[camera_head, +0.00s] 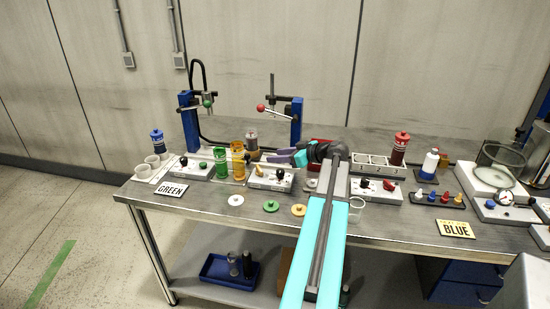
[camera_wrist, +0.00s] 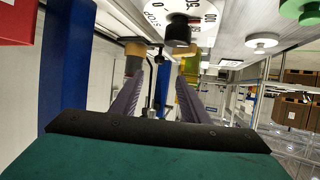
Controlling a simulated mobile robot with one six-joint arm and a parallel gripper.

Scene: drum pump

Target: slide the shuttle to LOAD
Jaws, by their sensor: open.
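My gripper (camera_head: 272,155) reaches left over the bench, its purple fingers pointing toward an amber clear cylinder (camera_head: 238,161). In the wrist view my gripper (camera_wrist: 158,85) is open, with a gap between the fingers. An amber piece (camera_wrist: 191,68) shows by the right fingertip there. A dark thin part lies beyond the gap; I cannot tell whether it is held. A clear green-yellow cylinder (camera_head: 220,163) stands left of the amber one, between the blue posts. I cannot make out which part is the shuttle, and no LOAD mark is readable.
Blue posts (camera_head: 188,125) with a green-knobbed and a red-knobbed lever (camera_head: 262,108) flank the cylinders. Control boxes (camera_head: 268,178) stand in front. A dial (camera_wrist: 190,18) is close to the fingers in the wrist view. Loose discs (camera_head: 236,200) lie near the front edge.

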